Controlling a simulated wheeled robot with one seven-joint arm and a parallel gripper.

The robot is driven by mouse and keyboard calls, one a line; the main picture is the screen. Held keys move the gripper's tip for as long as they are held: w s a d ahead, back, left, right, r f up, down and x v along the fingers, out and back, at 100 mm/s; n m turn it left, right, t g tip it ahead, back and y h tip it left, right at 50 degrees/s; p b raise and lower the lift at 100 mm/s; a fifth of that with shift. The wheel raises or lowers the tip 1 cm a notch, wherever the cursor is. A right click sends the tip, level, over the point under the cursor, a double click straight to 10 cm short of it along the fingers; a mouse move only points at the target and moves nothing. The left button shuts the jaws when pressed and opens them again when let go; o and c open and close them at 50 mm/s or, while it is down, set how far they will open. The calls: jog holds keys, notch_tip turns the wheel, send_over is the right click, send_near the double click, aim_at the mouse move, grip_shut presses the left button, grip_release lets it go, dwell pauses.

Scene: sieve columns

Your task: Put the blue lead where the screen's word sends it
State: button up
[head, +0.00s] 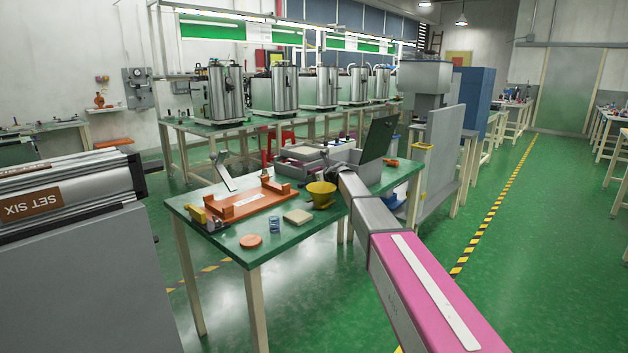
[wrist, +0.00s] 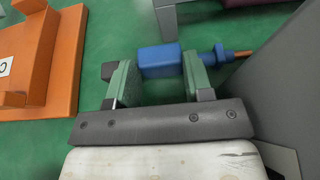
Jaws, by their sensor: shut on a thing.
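In the wrist view my gripper (wrist: 160,76) is shut on the blue lead (wrist: 157,60), with a green-padded finger at each side. The lead has a thick blue body, a narrower blue collar beyond the right finger and a copper-coloured tip (wrist: 242,54) pointing right. It is held above a green surface. In the head view my arm reaches over the green table (head: 275,247), and its end hides the gripper and the lead. A small tilted panel (head: 225,172) stands at the table's back left. I cannot read a word on any screen.
An orange tray (head: 247,203) lies left on the table; it also shows in the wrist view (wrist: 62,60). A yellow funnel-like bowl (head: 321,192), beige block (head: 298,216), blue coil (head: 274,225) and orange disc (head: 251,240) are nearby. A grey wall (wrist: 282,75) stands close right of the lead.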

jog(key=shift+f, duration=0.1)
jog(key=o, duration=1)
